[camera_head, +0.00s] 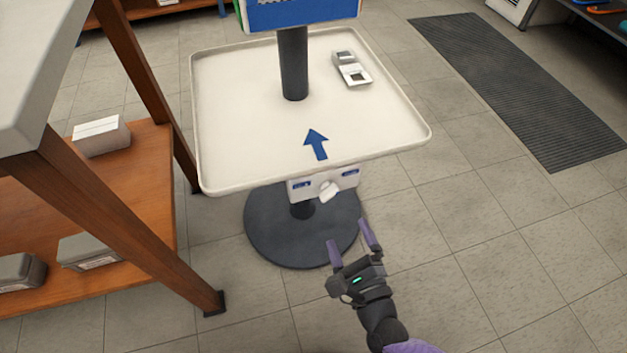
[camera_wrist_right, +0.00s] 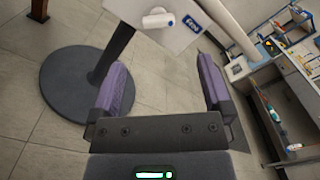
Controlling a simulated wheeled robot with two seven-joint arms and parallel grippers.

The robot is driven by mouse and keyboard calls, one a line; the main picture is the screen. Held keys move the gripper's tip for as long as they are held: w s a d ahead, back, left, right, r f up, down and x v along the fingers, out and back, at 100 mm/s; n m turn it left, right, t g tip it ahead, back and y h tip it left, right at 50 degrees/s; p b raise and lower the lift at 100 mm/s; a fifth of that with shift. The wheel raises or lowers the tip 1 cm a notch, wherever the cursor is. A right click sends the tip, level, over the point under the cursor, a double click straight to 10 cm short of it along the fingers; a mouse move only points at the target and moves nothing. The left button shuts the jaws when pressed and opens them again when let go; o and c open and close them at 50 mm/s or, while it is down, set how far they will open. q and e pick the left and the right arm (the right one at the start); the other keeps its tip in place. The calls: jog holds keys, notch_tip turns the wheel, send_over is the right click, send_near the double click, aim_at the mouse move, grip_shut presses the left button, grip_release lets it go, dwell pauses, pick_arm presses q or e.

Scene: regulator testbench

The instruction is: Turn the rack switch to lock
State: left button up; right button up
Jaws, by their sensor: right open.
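The rack switch is a white knob (camera_head: 329,191) on a white panel (camera_head: 309,188) with blue labels, under the front edge of the tray stand. In the right wrist view the knob (camera_wrist_right: 158,20) shows at the top, on the panel (camera_wrist_right: 186,38) with one blue label in sight. The knob lies aslant in the head view and its label words are too small to read. My right gripper (camera_head: 352,240) is open and empty, below and a little right of the knob, apart from it. In the wrist view its purple fingers (camera_wrist_right: 160,85) stand wide apart. My left gripper is not in view.
The white tray (camera_head: 228,150) bears a blue arrow and a small grey-white device (camera_head: 351,69). Its dark pole stands on a round base (camera_head: 272,240). A wooden shelf (camera_head: 148,190) with boxes stands at left. A dark mat (camera_head: 510,80) lies at right; floor there is free.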

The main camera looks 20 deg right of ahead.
aim_at(331, 197)
jog(key=w, duration=0.3)
jog(key=w+b, duration=0.1)
jog(key=w, duration=0.2)
jog(key=w+b, duration=0.1)
jog(key=w, duration=0.2)
jog(key=shift+a+f, duration=0.25)
jog(key=shift+w+r+b, duration=0.1)
jog(key=shift+w+b, duration=0.2)
jog(key=shift+w, duration=0.1)
jog(key=c, duration=1.2)
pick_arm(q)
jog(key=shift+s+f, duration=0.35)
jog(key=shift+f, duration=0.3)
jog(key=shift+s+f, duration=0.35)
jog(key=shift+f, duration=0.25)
pick_arm(e)
jog(key=shift+c, duration=0.2)
